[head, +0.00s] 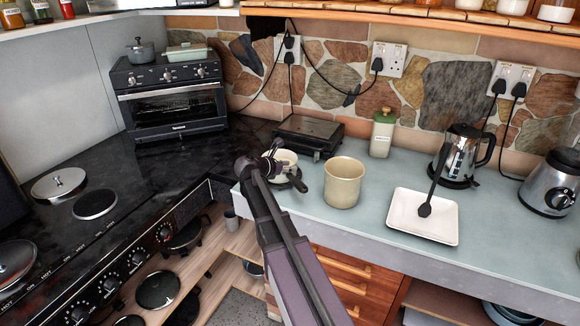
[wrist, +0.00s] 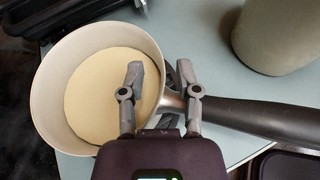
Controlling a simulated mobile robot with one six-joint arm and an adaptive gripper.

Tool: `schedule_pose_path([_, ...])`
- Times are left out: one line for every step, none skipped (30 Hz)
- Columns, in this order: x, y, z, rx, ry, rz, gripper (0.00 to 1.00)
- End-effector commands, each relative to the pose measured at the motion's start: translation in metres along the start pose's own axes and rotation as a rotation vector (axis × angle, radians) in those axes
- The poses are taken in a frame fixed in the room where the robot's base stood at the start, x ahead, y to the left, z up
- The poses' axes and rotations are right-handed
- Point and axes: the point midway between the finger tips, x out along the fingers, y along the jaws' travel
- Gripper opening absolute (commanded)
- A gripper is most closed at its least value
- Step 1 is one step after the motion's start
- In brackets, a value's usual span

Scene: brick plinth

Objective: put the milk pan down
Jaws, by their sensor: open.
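The milk pan (head: 286,156) is a small cream pan with a dark handle, at the left end of the pale counter beside a beige pot. In the wrist view the pan (wrist: 52,95) looks upright, and its dark handle (wrist: 265,119) points right. My gripper (head: 272,153) is at the pan, partly covering it in the head view. In the wrist view my gripper (wrist: 160,75) is open, one finger over the pan's inside and the other by the handle's root. Whether a finger touches the pan is unclear. The pan appears to rest on the counter; its underside is hidden.
The beige pot (head: 343,182) stands close on the right. A dark flat appliance (head: 309,138) is behind, with a green-topped jar (head: 382,134) further right. A white square plate (head: 408,220) holds a dark utensil. The counter's front edge and dark hob (head: 120,175) are near.

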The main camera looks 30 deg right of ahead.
Motion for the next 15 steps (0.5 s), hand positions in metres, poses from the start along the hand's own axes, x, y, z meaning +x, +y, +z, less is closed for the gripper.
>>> schedule_pose_path([-0.006,0.000,0.001,0.000,0.000,0.001,0.43])
schedule_pose_path([-0.009,0.000,0.002,0.000,0.000,0.002,0.43])
schedule_pose_path([-0.014,0.000,0.002,0.000,0.000,0.002,0.43])
schedule_pose_path([-0.018,0.000,0.002,-0.001,0.000,0.002,0.43])
schedule_pose_path([-0.022,-0.001,0.002,-0.001,0.000,0.002,0.43])
schedule_pose_path([-0.027,-0.001,0.002,-0.001,0.000,0.001,0.43])
schedule_pose_path([-0.032,-0.001,0.003,-0.001,0.000,0.002,0.43])
schedule_pose_path([-0.037,-0.001,0.003,-0.001,0.000,0.002,0.43])
schedule_pose_path([-0.044,-0.001,0.003,-0.002,0.000,0.003,0.43])
schedule_pose_path([-0.049,-0.001,0.003,-0.002,0.000,0.002,0.43])
schedule_pose_path([-0.053,-0.001,0.003,-0.002,0.000,0.002,0.43])
schedule_pose_path([-0.060,-0.001,0.003,-0.001,-0.001,0.002,0.43])
schedule_pose_path([-0.066,-0.001,0.003,-0.001,-0.001,0.003,0.43])
schedule_pose_path([-0.071,-0.001,0.003,-0.001,-0.001,0.003,0.43])
schedule_pose_path([-0.077,-0.001,0.003,-0.001,-0.001,0.001,0.43])
